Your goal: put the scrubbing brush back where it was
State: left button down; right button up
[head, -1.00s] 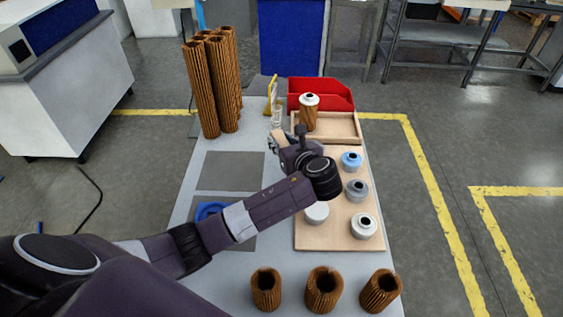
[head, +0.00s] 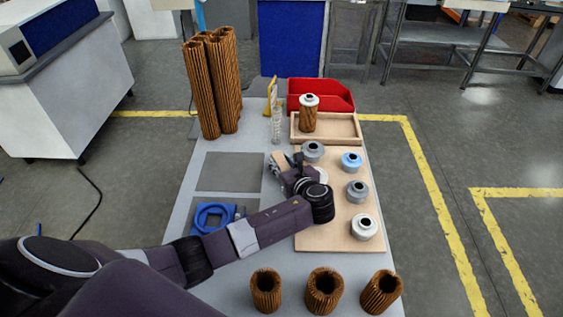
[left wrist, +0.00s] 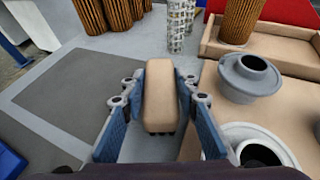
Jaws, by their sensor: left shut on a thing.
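The scrubbing brush is a beige, rounded block (left wrist: 160,95), upright between the blue-padded fingers of my left gripper (left wrist: 160,110) in the left wrist view. Dark bristles show at its lower end. In the head view my left gripper (head: 279,168) is over the table, by the left edge of the wooden board (head: 335,236), with a bit of the beige brush (head: 277,157) showing. The gripper is shut on the brush. Whether the brush touches the table is hard to tell. My right gripper is not in view.
Grey, blue and white caps stand on the board, including a grey cap (head: 313,151) close to my gripper. Beyond are a clear cylinder (head: 276,127), a wooden tray (head: 343,139) and a red bin (head: 322,87). Grey mats (head: 230,171) lie left, one under a blue ring (head: 207,217).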

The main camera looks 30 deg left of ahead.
pick_arm(q)
jog(key=c, duration=1.5)
grip_release()
jog(key=shift+r, duration=0.15)
jog(key=shift+s+d+r+p, duration=0.15)
jog(key=shift+d+p, duration=0.05)
jog(key=shift+p, duration=0.2)
jog(key=p+v, duration=0.9)
jog(key=v, duration=0.1)
jog(key=shift+d+r, duration=0.1)
jog(key=shift+s+d, duration=0.4)
jog(key=shift+s, duration=0.05)
jog(key=shift+r, duration=0.1)
